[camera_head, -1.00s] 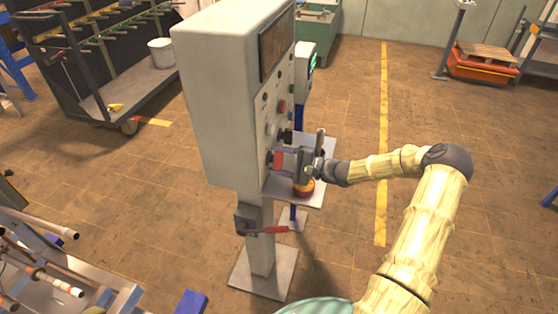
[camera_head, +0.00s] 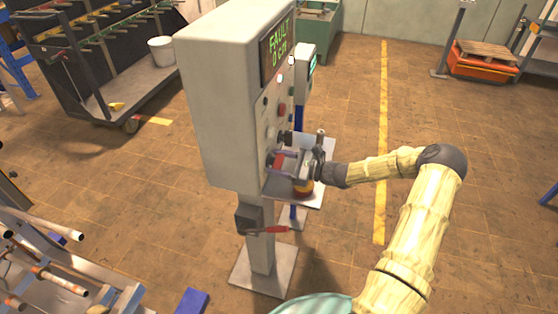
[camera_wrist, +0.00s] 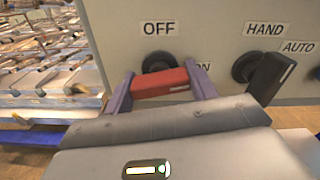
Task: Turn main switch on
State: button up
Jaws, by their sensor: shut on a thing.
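The main switch has a red handle (camera_wrist: 160,84) on a dark round knob (camera_wrist: 158,62) on the grey cabinet's panel. An OFF label (camera_wrist: 158,29) is above it and an ON label (camera_wrist: 203,67) is at its right, partly hidden by a finger. The handle lies roughly level, tilted slightly, in the wrist view. My gripper (camera_wrist: 163,80) is shut on the red handle, one finger at each side. In the head view my gripper (camera_head: 292,162) reaches the panel from the right. The cabinet's display (camera_head: 278,40) is lit with green text reading FAULT.
A HAND/AUTO selector (camera_wrist: 262,76) is close on the right of the gripper in the wrist view. A small shelf (camera_head: 310,190) with a red and yellow button is below my gripper. A red-handled lever (camera_head: 268,230) is on the cabinet post. Floor to the right is open.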

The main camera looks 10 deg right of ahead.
jog(key=shift+f+m+p, duration=0.1)
jog(key=shift+m+p, duration=0.2)
jog(key=shift+m, duration=0.9)
jog(key=o, duration=1)
jog(key=shift+d, duration=0.1)
jog(key=b+v, duration=0.5)
jog(key=v, duration=1.2)
jog(key=shift+s+d+b, duration=0.15)
jog(key=shift+b, duration=0.15)
